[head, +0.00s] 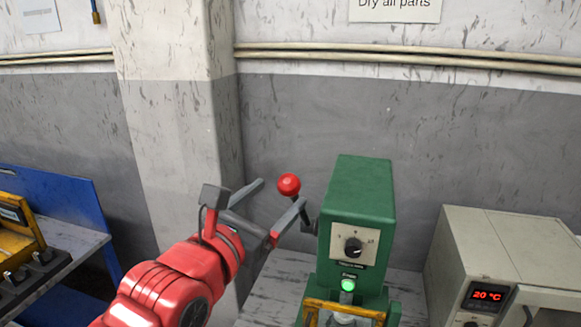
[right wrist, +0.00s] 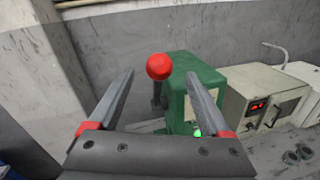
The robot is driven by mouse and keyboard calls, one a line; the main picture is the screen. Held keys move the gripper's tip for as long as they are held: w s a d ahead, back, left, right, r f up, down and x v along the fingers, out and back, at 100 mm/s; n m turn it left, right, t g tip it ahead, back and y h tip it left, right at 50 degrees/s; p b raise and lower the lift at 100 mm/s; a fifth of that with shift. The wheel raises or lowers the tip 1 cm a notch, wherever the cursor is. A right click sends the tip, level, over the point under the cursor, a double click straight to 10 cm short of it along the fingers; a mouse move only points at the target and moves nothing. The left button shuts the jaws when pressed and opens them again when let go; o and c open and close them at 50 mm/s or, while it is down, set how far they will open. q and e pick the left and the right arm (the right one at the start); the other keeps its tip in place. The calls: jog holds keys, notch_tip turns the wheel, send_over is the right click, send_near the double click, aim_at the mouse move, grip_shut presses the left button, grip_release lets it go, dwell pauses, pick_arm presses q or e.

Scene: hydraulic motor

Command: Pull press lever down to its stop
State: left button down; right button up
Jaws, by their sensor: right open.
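The green press (head: 357,215) stands on the bench against the wall, with a dial and a lit green lamp on its front. In the wrist view the knob appears between the two fingertips, with a gap on each side. Whether it is level with the tips is unclear. My left gripper is out of view.
A beige oven-like unit (head: 505,262) with a red "20 °C" display stands right of the press. A yellow frame (head: 345,308) is at the press's front base. A wall pillar (head: 170,130) rises behind my right arm. A blue panel (head: 60,205) stands at the left.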

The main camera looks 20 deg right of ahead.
aim_at(284, 187)
jog(key=p+x, duration=0.1)
jog(key=x, duration=0.3)
jog(key=shift+w+d+r+p, duration=0.15)
jog(key=shift+r+p, duration=0.1)
jog(key=shift+p, duration=0.15)
jog(key=shift+w+d+f, duration=0.25)
jog(key=shift+w+d, duration=0.25)
jog(key=shift+a, duration=0.1)
jog(key=shift+c, duration=0.9)
grip_shut()
